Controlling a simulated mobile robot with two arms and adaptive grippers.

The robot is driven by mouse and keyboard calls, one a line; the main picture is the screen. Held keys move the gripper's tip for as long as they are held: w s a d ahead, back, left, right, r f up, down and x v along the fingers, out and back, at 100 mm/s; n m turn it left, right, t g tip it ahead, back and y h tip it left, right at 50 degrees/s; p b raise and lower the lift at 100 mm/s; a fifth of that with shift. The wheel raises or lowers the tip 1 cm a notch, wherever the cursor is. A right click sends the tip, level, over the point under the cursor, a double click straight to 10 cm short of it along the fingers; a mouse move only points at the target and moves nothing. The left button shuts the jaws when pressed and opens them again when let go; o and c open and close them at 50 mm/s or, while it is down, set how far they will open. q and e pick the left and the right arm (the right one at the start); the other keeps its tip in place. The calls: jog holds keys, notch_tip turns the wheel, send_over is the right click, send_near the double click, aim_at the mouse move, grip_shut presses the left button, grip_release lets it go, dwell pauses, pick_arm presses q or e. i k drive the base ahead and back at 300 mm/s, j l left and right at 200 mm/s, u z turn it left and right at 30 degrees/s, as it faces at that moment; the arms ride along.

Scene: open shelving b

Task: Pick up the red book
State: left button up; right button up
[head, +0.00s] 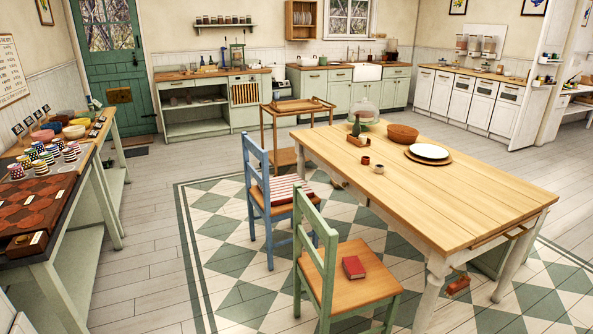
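A small red book (353,267) lies on the wooden seat of the green chair (347,292) in the front middle of the head view.
A wooden table (470,195) stands right of the chair, bearing a bowl (402,134), a plate (429,151) and small items. A blue chair (256,185) with a striped cushion stands behind. A side table (72,205) with cups is at left. Floor between is clear.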

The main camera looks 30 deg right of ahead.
aim_at(354, 268)
jog(key=i+z, duration=0.25)
jog(key=z, duration=0.2)
jog(key=i+j+z, duration=0.15)
jog(key=z, duration=0.3)
jog(key=i+j+z, duration=0.2)
jog(key=z, duration=0.25)
jog(key=i+j+z, duration=0.3)
jog(key=z, duration=0.2)
